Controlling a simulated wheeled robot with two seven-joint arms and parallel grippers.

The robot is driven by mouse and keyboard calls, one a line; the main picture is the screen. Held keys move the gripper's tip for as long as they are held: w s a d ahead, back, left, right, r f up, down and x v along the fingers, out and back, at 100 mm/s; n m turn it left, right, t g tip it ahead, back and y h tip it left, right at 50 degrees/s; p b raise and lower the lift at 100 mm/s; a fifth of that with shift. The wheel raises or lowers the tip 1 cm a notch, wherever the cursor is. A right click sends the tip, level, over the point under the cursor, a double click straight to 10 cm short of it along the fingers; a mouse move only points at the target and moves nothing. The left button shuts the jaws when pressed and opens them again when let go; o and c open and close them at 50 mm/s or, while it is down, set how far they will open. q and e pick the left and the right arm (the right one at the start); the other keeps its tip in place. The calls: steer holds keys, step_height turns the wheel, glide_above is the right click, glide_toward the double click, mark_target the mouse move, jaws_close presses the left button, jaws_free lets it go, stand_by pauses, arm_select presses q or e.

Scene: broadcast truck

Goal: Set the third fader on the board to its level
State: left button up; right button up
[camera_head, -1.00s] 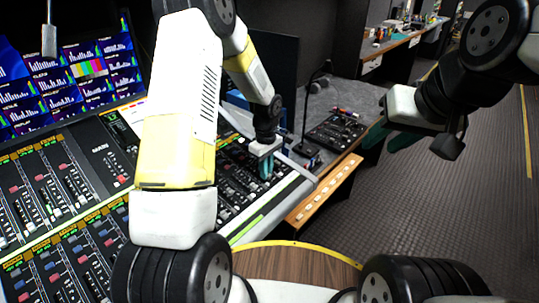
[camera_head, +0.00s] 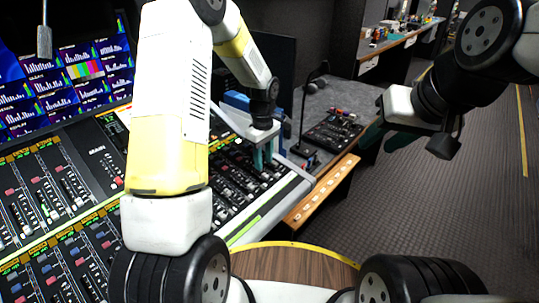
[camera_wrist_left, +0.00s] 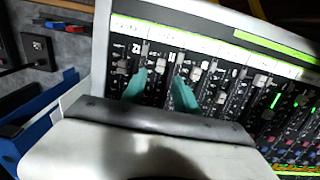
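The mixing board (camera_head: 232,222) fills the lower left of the head view, with rows of faders in dark strips. My left gripper (camera_head: 264,158) points down over the board's right-hand fader bank. In the left wrist view its two teal fingertips (camera_wrist_left: 160,90) stand apart, over the fader strips near the bank's end. A pale fader cap (camera_wrist_left: 160,64) shows between the fingers, and another cap (camera_wrist_left: 195,73) lies just right of the right finger. I cannot tell whether the fingertips touch the board. My right gripper (camera_head: 386,136) hangs open and empty, away from the board.
A wall of meter screens (camera_head: 70,75) stands behind the board. A small black control box (camera_head: 335,132) and a thin desk microphone (camera_head: 308,100) are on the grey desk to the right. A wooden ledge (camera_head: 322,190) edges that desk. Floor at right is clear.

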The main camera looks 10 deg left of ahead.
arm_select(q)
steer(key=shift+r, duration=1.35)
steer(key=shift+r, duration=0.1)
steer(key=s+a+r+m+t, duration=0.2)
steer(key=s+r+m, duration=0.15)
steer(key=r, duration=0.65)
steer(key=s+r+m+t+h, duration=0.1)
steer(key=s+r+m, duration=0.3)
steer(key=s, duration=0.6)
steer(key=s+a+r+m+t+h, duration=0.1)
steer(key=s+r+m+t, duration=0.2)
steer(key=s+r, duration=0.6)
steer(key=shift+s+m, duration=0.65)
steer(key=shift+s, duration=0.4)
